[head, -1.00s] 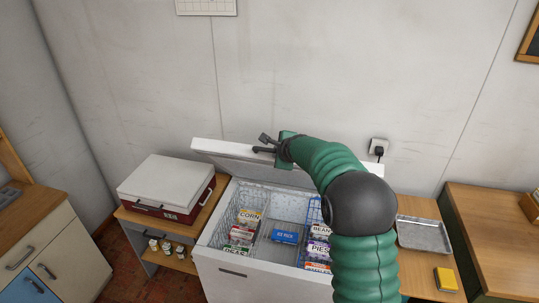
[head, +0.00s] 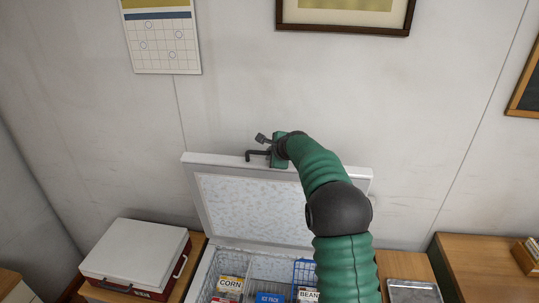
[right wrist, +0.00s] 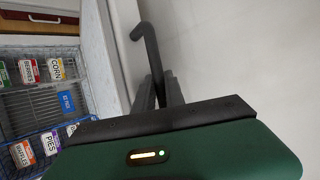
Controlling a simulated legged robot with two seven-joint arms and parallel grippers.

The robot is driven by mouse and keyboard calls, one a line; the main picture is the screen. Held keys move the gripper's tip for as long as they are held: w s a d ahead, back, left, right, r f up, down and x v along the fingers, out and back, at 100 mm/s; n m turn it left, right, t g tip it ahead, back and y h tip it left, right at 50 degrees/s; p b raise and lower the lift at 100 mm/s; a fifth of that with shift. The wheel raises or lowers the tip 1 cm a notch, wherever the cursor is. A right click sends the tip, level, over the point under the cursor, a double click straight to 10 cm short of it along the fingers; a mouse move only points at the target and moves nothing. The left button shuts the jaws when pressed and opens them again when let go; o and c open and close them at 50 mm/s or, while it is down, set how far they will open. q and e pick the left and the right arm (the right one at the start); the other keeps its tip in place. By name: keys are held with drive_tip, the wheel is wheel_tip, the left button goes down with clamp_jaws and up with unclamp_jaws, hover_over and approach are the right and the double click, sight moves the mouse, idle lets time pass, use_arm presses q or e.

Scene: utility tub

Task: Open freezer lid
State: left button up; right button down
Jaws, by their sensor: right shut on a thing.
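The white chest freezer (head: 197,284) stands against the wall at the lower middle of the head view. Its lid (head: 240,205) stands raised, with the pale, speckled inner face toward me. My right gripper (head: 268,147) is at the lid's top edge, shut on the dark bent handle (head: 252,155). In the right wrist view the handle (right wrist: 148,45) runs between the gripper's dark fingers (right wrist: 160,92). My right arm hides part of the lid's right side and of the freezer. My left gripper is not in view.
Inside the freezer are a corn box (head: 230,284), a blue ice pack (head: 270,297) and a blue wire basket (head: 305,270). A red-and-white cool box (head: 135,255) stands at left, a metal tray (head: 413,292) at right. A calendar (head: 161,42) and a framed picture hang above.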

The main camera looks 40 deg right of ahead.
drive_tip(key=shift+s+d+f, duration=0.1)
drive_tip(key=shift+f, duration=0.2)
drive_tip(key=c, duration=1.8)
unclamp_jaws()
drive_tip(key=shift+r, duration=0.1)
drive_tip(key=o, duration=0.4)
drive_tip(key=shift+d, duration=0.1)
drive_tip(key=shift+s+r+b, duration=0.15)
drive_tip(key=shift+s+b, duration=0.05)
drive_tip(key=shift+b, duration=0.15)
drive_tip(key=b+v, duration=0.5)
drive_tip(key=v, duration=1.1)
drive_tip(key=shift+w+r, duration=0.15)
drive_tip(key=shift+r, duration=0.05)
